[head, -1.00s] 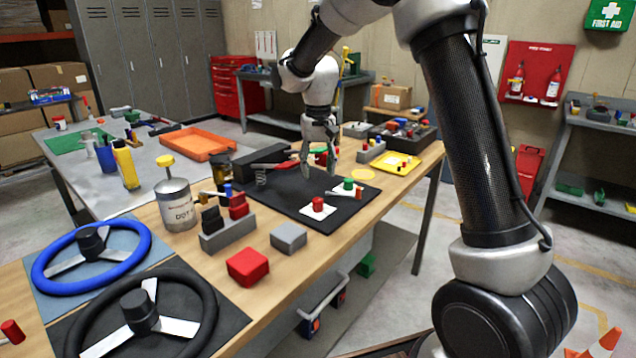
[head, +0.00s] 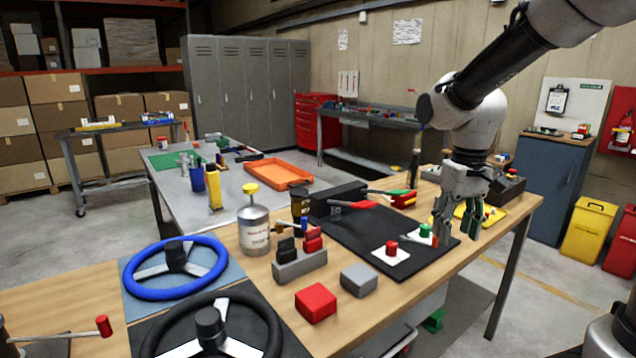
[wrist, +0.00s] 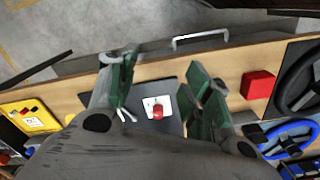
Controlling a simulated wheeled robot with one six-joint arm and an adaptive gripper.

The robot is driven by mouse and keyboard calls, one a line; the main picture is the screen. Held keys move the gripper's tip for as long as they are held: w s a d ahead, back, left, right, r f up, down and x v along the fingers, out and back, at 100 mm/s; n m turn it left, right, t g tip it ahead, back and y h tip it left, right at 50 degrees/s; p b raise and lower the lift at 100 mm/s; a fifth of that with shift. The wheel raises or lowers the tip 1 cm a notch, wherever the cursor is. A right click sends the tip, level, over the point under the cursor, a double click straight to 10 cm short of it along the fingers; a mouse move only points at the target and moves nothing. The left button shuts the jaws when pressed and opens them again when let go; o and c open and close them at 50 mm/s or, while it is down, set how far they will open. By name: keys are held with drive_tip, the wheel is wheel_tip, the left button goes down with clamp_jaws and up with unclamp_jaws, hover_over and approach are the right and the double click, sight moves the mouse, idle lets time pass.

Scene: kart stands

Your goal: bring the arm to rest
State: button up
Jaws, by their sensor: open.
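My gripper (head: 459,232) is open and empty. In the head view it hangs fingers-down over the right end of the black mat (head: 350,243) on the wooden workbench. In the wrist view my gripper (wrist: 158,95) has its two green-padded fingers spread wide apart. A red knob on a white square plate (wrist: 158,108) shows between and beyond the fingers. That red knob (head: 392,248) also stands on the mat in the head view, left of my gripper. A green knob (head: 425,230) is close beside the fingers. Whether a finger touches anything cannot be told.
A yellow tray (head: 487,215) lies right of my gripper. A red block (head: 316,302), a grey block (head: 358,280), a grey holder (head: 300,264), a tin (head: 253,230) and a blue steering wheel (head: 176,268) stand to the left. Open floor lies beyond the bench's right end.

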drive_tip(key=s+d+r+t, duration=0.2)
drive_tip(key=s+d+r, duration=0.1)
drive_tip(key=s, duration=0.5)
drive_tip(key=s+d+r+m+t, duration=0.1)
drive_tip(key=s+d+r+t, duration=0.1)
drive_tip(key=s, duration=0.6)
drive_tip(key=shift+s+d+r+m+t, duration=0.25)
drive_tip(key=shift+d+r, duration=0.35)
drive_tip(key=shift+d, duration=0.5)
drive_tip(key=shift+a, duration=0.1)
